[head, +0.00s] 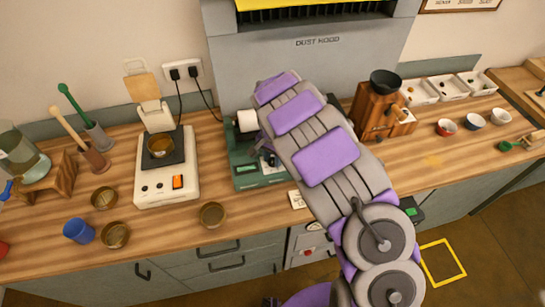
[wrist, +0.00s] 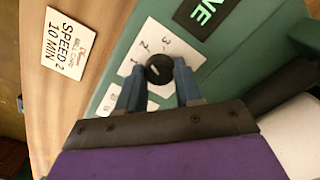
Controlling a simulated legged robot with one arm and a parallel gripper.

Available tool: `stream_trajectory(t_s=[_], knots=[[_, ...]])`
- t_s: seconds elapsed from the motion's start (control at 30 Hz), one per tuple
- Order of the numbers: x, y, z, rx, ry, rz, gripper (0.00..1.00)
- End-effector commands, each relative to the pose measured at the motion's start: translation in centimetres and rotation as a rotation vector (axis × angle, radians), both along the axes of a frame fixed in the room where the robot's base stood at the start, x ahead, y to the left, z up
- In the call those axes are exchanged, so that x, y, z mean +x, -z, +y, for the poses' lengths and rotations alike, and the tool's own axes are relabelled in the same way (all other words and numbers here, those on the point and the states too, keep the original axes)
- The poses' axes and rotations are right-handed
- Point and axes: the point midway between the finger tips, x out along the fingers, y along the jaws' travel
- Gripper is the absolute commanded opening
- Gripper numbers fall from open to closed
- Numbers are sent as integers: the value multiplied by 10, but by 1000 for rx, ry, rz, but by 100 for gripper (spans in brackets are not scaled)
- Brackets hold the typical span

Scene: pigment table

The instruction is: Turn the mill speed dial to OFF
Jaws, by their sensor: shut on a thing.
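The mill speed dial (wrist: 159,68) is a round black knob with a short pale mark, on a white plate (wrist: 182,47) with numerals at its upper left. I cannot tell which marking the pale line points at. My gripper (wrist: 158,80) is shut on the dial, one blue-grey finger on each side of it. The green mill (wrist: 225,62) carries the plate. In the head view the mill (head: 243,178) stands on the bench, partly behind my arm, and the dial cannot be made out there.
A card (wrist: 68,43) reading "SPEED 2 10 MIN" lies on the wood beside the mill. A white hotplate-like device (head: 165,190) with a brass bowl (head: 161,146) stands left of the mill. A wooden grinder (head: 370,108) stands to the right. The dust hood (head: 310,70) is behind.

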Motion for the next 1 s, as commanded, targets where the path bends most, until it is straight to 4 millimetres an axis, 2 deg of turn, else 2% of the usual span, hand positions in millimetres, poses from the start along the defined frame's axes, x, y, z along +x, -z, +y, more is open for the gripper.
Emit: stream_trajectory(t_s=[0.03,0.1,0.47,0.67,1.0], knots=[[1,0,1,1,0,-2,11],[1,0,1,1,0,-2,5],[1,-1,2,1,-64,-3,5],[0,-2,2,2,-192,-1,5],[1,-3,3,3,-509,-6,5]])
